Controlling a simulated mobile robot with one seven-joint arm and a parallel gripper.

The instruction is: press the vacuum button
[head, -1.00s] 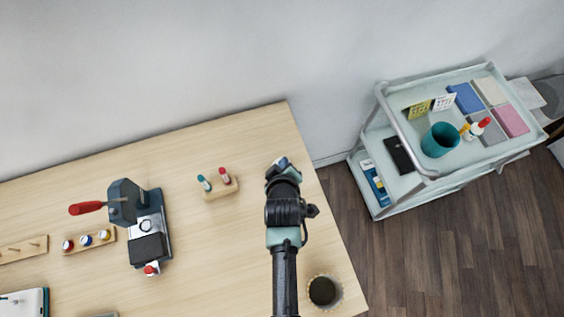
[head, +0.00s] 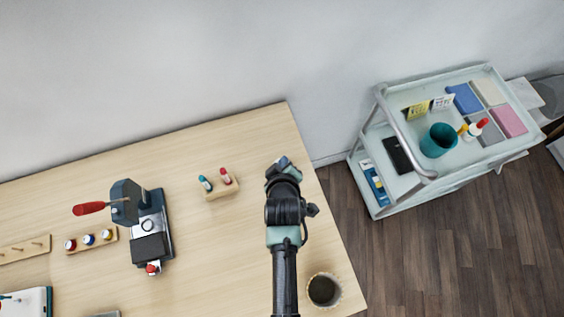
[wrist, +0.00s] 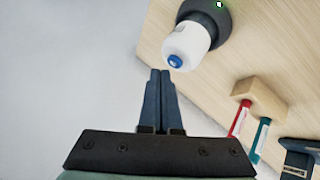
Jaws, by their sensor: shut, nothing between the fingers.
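A white cylinder (wrist: 187,45) with a small blue button (wrist: 175,62) on its end shows in the wrist view. It joins a dark round body with a green light (wrist: 218,5) at the picture's top edge. My gripper (wrist: 163,72) is shut and empty, its fingertips just left of and slightly below the blue button in that picture. I cannot tell whether they touch it. In the head view my gripper (head: 283,163) is above the table's right part. I cannot make out the white cylinder there; my arm may hide it.
A wooden pen holder (head: 222,193) with a teal and a red pen stands left of my gripper on the table (head: 190,285). A dark press with a red handle (head: 89,208) is further left. A dark cup (head: 323,290) stands near the right edge. A trolley (head: 425,181) is beyond.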

